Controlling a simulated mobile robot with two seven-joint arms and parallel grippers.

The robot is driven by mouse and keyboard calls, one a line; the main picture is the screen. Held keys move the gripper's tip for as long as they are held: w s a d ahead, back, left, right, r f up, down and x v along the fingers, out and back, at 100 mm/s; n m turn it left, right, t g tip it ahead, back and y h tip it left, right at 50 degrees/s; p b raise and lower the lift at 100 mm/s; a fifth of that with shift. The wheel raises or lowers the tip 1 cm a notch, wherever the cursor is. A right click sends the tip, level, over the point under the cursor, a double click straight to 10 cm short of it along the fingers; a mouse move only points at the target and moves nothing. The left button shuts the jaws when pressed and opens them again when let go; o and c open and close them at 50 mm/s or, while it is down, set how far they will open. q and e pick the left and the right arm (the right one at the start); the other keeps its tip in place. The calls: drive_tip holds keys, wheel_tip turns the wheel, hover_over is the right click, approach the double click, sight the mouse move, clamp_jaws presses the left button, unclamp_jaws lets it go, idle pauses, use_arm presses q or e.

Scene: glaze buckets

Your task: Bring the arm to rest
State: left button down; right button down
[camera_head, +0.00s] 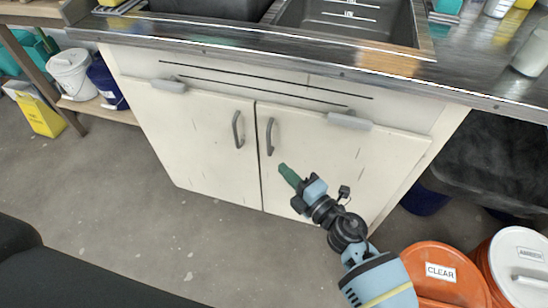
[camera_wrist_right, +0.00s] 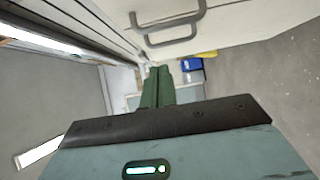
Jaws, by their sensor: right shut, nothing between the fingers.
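My right gripper (camera_head: 288,174) has green fingers and hangs in front of the right door of the white sink cabinet (camera_head: 205,140). Its fingers are together with nothing between them. In the right wrist view the closed green fingers (camera_wrist_right: 158,86) point past the cabinet's door handles (camera_wrist_right: 168,22). In the head view the fingertips are a little below and to the right of the right door handle (camera_head: 270,136). I cannot tell whether they touch the door. My left gripper is not in either view.
A dark countertop (camera_head: 235,47) with a sink (camera_head: 350,18) runs above the cabinet. An orange bucket labelled CLEAR (camera_head: 440,272) and a white-lidded bucket (camera_head: 520,262) stand at lower right.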

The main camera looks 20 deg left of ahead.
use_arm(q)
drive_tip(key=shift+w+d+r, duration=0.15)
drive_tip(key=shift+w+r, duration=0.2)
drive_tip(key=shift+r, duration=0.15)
use_arm(e)
drive_tip(key=shift+v, duration=2.3)
